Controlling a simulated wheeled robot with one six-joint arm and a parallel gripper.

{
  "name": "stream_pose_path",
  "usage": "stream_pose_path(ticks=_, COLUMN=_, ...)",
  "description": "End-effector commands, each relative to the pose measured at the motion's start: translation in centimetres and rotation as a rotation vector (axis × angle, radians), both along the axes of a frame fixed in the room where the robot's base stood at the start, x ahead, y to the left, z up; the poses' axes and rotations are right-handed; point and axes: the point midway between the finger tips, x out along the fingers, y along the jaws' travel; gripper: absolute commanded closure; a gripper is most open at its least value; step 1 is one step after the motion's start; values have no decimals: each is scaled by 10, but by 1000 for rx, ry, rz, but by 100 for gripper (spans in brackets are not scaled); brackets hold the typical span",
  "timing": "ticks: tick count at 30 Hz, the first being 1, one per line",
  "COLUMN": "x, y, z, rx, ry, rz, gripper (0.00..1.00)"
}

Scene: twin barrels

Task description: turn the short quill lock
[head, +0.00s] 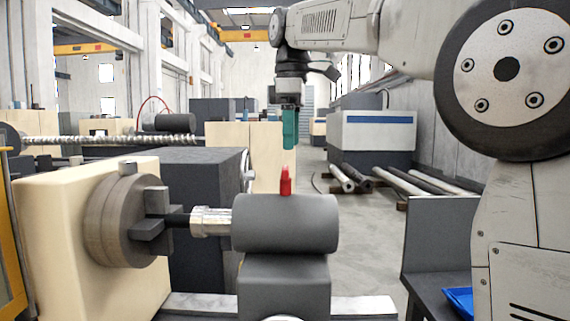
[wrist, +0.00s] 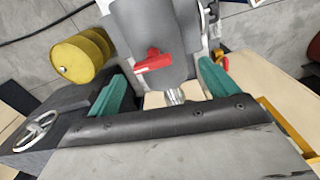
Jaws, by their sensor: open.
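A short red quill lock lever (head: 286,182) stands on top of the grey tailstock barrel (head: 285,225) in the head view. In the wrist view the red lever (wrist: 153,62) lies across the grey barrel (wrist: 155,30), beyond the fingers. My gripper (head: 290,132) hangs above the lever, pointing down, with a clear gap between them. In the wrist view my gripper (wrist: 165,90) shows two teal fingers spread wide with nothing held between them. Only one red lever shows clearly.
A silver quill (head: 210,221) runs from the barrel to the chuck (head: 130,220) on the left. A handwheel (wrist: 37,130) and a yellow drum (wrist: 82,55) show in the wrist view. The air around my gripper is free.

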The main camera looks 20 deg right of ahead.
Motion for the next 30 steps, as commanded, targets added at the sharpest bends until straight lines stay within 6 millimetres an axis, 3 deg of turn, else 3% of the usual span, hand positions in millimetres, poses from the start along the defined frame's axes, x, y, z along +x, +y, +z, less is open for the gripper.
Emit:
stream_pose_path(ticks=3, x=18, y=4, z=8, rx=0, ry=7, rz=71, gripper=15)
stream_pose_path(ticks=8, x=24, y=5, z=7, rx=0, ry=10, rz=108, gripper=15)
stream_pose_path(ticks=21, x=23, y=5, z=-56, rx=0, ry=9, rz=108, gripper=15)
stream_pose_path(ticks=30, x=24, y=5, z=-66, rx=0, ry=8, rz=107, gripper=15)
